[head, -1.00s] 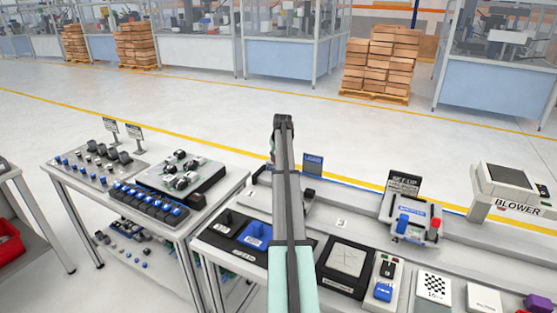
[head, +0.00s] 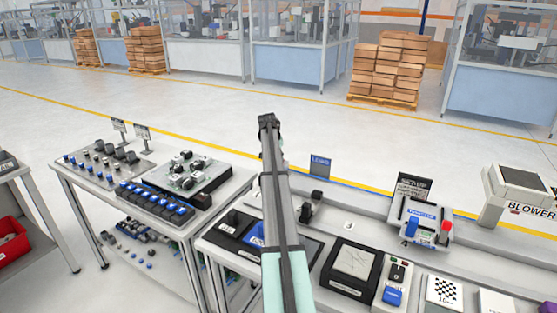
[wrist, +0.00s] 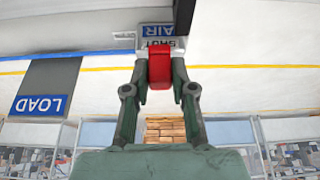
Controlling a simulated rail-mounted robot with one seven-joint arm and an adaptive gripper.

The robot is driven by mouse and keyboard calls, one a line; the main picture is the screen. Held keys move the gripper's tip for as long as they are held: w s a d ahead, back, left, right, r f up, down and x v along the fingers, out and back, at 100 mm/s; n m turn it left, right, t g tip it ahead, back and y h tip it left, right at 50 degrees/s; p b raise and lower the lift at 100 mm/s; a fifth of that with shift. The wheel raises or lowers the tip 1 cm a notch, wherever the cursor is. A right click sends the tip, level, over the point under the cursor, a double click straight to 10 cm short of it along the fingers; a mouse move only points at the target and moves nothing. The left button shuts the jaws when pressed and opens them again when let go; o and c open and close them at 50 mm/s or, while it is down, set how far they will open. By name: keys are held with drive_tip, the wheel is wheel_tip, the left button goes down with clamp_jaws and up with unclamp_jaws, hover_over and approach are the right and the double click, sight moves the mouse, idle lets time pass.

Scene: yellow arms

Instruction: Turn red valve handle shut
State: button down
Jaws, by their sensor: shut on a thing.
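In the wrist view a red handle (wrist: 160,71) sits between the fingertips of my gripper (wrist: 160,80), with a finger on each side. My gripper is shut on it. Just behind the handle is a white and blue sign (wrist: 160,34) that reads AIR and SHUT, upside down in this view. In the head view the far end of my arm and gripper (head: 268,122) shows small and dark. The red handle cannot be made out there, and the arm hides part of the bench.
A blue LOAD sign (head: 320,166) stands beside my arm, also in the wrist view (wrist: 42,104). A fixture with blue and red parts (head: 420,220) and a BLOWER unit (head: 518,190) stand on the right. A parts table (head: 150,185) is on the left. The floor beyond is open.

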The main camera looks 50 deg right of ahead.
drive_tip(key=shift+w, duration=0.1)
idle(0.4)
drive_tip(key=c, duration=1)
unclamp_jaws()
drive_tip(key=shift+o, duration=0.2)
drive_tip(key=shift+r, duration=0.1)
drive_tip(key=w+v, duration=0.1)
drive_tip(key=v, duration=1)
drive_tip(key=shift+s+a+r, duration=0.2)
drive_tip(key=shift+s+r, duration=0.15)
drive_tip(key=shift+s, duration=0.15)
